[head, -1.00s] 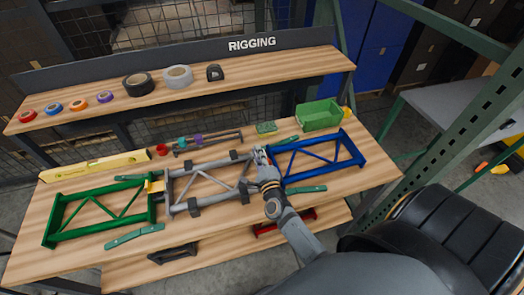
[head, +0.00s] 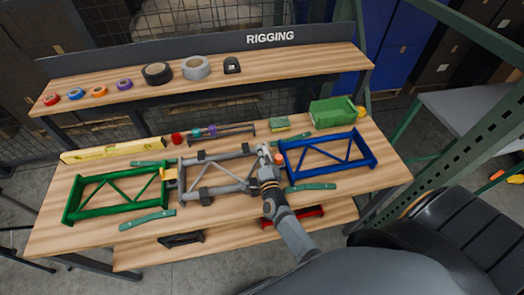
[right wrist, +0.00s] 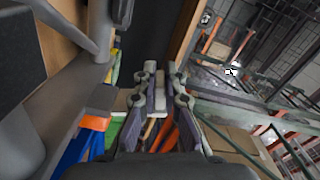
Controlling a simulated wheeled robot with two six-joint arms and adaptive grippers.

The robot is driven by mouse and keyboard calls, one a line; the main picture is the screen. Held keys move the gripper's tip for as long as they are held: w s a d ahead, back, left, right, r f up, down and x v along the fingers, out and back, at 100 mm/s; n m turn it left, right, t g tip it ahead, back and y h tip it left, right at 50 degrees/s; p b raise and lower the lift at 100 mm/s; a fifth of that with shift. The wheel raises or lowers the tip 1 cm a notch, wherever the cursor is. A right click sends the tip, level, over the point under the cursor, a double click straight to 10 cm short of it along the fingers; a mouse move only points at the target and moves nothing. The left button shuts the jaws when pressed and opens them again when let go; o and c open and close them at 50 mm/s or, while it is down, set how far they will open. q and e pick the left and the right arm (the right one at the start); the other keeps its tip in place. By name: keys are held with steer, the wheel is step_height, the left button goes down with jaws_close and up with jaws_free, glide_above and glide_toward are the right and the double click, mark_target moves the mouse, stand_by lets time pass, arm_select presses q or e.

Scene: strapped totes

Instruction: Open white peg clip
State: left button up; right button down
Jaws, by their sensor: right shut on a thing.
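My right gripper (head: 264,150) reaches from the front to the joint between the grey truss frame (head: 218,158) and the blue truss frame (head: 326,155). In the right wrist view the fingers of my right gripper (right wrist: 161,76) are shut on a small white piece (right wrist: 159,84), which seems to be the white peg clip. In the head view the fingers hide most of it, so whether the clip is open cannot be told. An orange part (head: 280,158) shows just right of the gripper, also seen low in the wrist view. My left gripper is not in view.
A green frame (head: 75,201) joins the grey one at a yellow clip (head: 168,174). Green strips (head: 146,219) lie around the frames. A yellow level (head: 100,152), a red cup (head: 176,139) and a green bin (head: 336,112) stand behind. Tape rolls (head: 196,67) are on the upper shelf.

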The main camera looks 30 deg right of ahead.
stand_by(0.5)
steer(key=c, duration=1.4)
jaws_free()
steer(key=shift+c, duration=0.2)
steer(key=v, duration=0.7)
steer(key=shift+s+a, duration=0.1)
steer(key=shift+s, duration=0.2)
steer(key=shift+w, duration=0.1)
steer(key=shift+f, duration=0.1)
